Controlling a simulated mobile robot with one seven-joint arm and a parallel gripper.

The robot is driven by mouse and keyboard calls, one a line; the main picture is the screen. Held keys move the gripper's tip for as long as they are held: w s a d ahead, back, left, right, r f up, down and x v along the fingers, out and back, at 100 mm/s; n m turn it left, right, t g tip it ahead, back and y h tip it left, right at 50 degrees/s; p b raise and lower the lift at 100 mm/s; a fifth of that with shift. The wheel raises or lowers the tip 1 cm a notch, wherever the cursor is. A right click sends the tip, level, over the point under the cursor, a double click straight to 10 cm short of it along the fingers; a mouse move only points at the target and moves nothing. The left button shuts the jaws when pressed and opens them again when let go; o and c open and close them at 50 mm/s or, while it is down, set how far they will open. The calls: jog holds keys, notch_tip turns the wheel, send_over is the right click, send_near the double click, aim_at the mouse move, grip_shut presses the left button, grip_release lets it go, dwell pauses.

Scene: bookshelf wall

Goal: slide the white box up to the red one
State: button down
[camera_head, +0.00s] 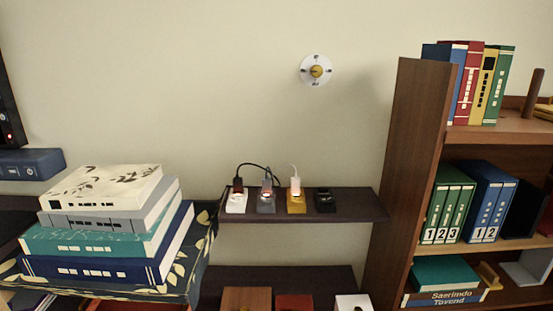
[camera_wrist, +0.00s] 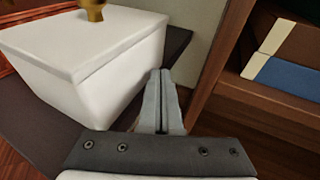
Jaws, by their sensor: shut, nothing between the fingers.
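The white box (camera_head: 353,303) stands on the lower dark shelf at the bottom of the head view, cut off by the frame edge. The red box (camera_head: 294,303) is to its left, with a gap between them. In the wrist view the white box (camera_wrist: 115,65) fills the upper left, with a brass knob on its lid. My gripper (camera_wrist: 163,75) is shut and empty, close beside the box's right side; I cannot tell if they touch. A reddish strip at the wrist view's left edge may be the red box. My gripper is not in the head view.
A wooden box (camera_head: 246,300) stands left of the red box. The upper shelf (camera_head: 350,205) with several small chargers hangs above. The bookcase side panel (camera_head: 405,160) rises to the right. A stack of books (camera_head: 100,270) stands at left.

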jog(key=shift+s+a+p, duration=0.3)
jog(key=shift+a+p, duration=0.15)
jog(key=shift+a, duration=0.5)
jog(key=shift+s+a+p, duration=0.3)
jog(key=shift+a+p, duration=0.15)
jog(key=shift+a, duration=0.5)
jog(key=shift+s+a+p, duration=0.3)
jog(key=shift+a+p, duration=0.15)
jog(key=shift+a, duration=0.5)
jog(key=shift+s+a+p, duration=0.2)
jog(key=shift+a+p, duration=0.2)
jog(key=shift+a, duration=0.35)
jog(key=shift+d, duration=0.1)
jog(key=shift+w+d+f+b, duration=0.1)
jog(key=shift+w+d+b, duration=0.1)
jog(key=shift+d+b, duration=0.35)
jog(key=shift+w+d+f+b, duration=0.1)
jog(key=shift+w+d+b, duration=0.2)
jog(key=shift+d, duration=0.4)
jog(key=shift+w+d+r+b, duration=0.1)
jog(key=shift+d+r+b, duration=0.1)
jog(key=shift+d+b, duration=0.35)
jog(key=shift+d, duration=0.1)
